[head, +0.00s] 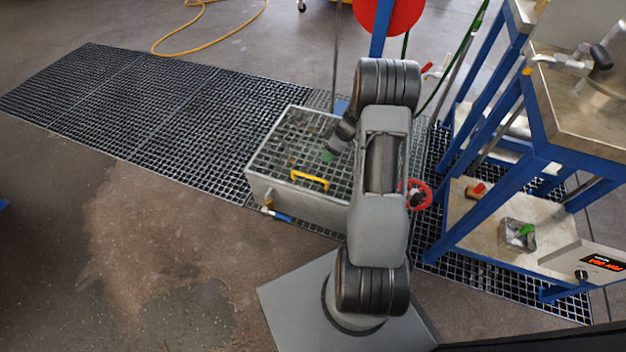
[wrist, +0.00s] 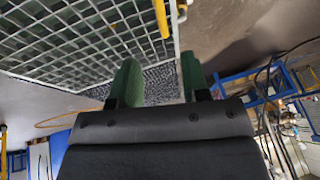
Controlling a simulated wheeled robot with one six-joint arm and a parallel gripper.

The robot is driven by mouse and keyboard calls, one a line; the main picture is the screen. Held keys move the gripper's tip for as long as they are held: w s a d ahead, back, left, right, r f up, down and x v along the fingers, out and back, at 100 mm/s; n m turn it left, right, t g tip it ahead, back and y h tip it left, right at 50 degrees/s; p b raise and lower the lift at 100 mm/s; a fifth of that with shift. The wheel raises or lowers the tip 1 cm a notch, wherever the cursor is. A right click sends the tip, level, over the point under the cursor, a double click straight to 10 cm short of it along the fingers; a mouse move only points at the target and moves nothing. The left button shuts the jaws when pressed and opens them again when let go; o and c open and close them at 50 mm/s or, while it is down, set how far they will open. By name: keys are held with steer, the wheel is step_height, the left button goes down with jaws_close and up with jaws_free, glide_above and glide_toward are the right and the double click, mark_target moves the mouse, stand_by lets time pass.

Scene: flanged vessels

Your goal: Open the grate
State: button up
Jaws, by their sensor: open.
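The grate (head: 285,155) is a metal grid lying flat on top of a light grey box (head: 300,205). A yellow handle (head: 310,180) is fixed near its front edge. In the wrist view the grate (wrist: 80,40) fills the upper left, with the handle (wrist: 162,18) at the top centre. My gripper (head: 328,155) is above the grate, behind the handle in the head view. Its two green fingers are apart and empty in the wrist view (wrist: 158,78), not touching the handle. My arm hides the box's right part.
A blue-framed bench (head: 545,130) with shelves stands close on the right. A red handwheel (head: 418,194) is beside my arm. Floor grating (head: 130,95) and open floor lie to the left.

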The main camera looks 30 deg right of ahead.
steer(key=b, duration=0.4)
glide_above(313, 174)
steer(key=s+a, duration=0.2)
steer(key=s, duration=0.2)
step_height(313, 174, down, 12)
steer(key=shift+s+f, duration=0.1)
steer(key=shift+s, duration=0.05)
jaws_close()
